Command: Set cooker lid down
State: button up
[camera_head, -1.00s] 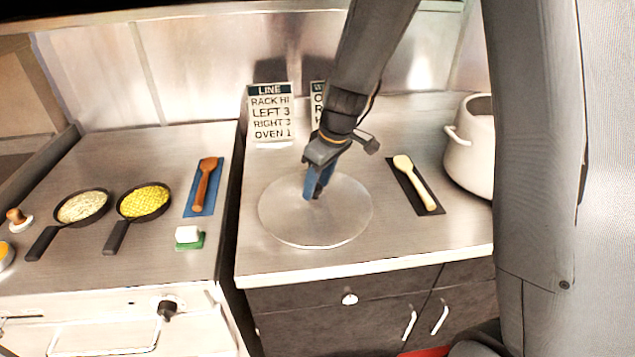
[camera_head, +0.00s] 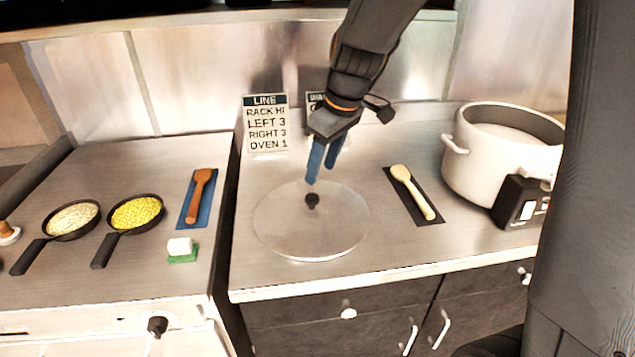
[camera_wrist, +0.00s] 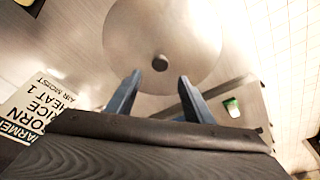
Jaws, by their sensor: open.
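The cooker lid (camera_head: 290,232) is a clear round disc with a dark knob (camera_head: 312,201) at its middle. It lies flat on the steel counter in the head view. In the wrist view the lid (camera_wrist: 195,35) shows beyond the fingertips, with its knob (camera_wrist: 160,62) apart from them. My gripper (camera_head: 321,178) is open and empty, with blue fingers just above the knob. The fingers (camera_wrist: 160,80) also show spread apart in the wrist view. The white cooker (camera_head: 480,170) stands open at the right, partly hidden by my arm.
A cream spatula on a dark mat (camera_head: 421,206) lies between lid and cooker. Sign cards (camera_head: 266,135) stand behind the lid. Two pans (camera_head: 138,214), an orange spatula (camera_head: 199,190) and a white block on green (camera_head: 181,249) sit on the left counter, across a gap.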

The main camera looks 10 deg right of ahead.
jog(key=s+d+f+m, duration=0.2)
jog(key=s+d+m, duration=0.1)
jog(key=s, duration=0.2)
jog(key=s+d+f+m+h, duration=0.1)
jog(key=s+d+f+m, duration=0.2)
jog(key=s, duration=0.2)
jog(key=s+d+f+m+h, duration=0.1)
jog(key=s+d+f+m, duration=0.2)
jog(key=s, duration=0.3)
jog(key=shift+s+g, duration=0.1)
jog(key=shift+g, duration=0.3)
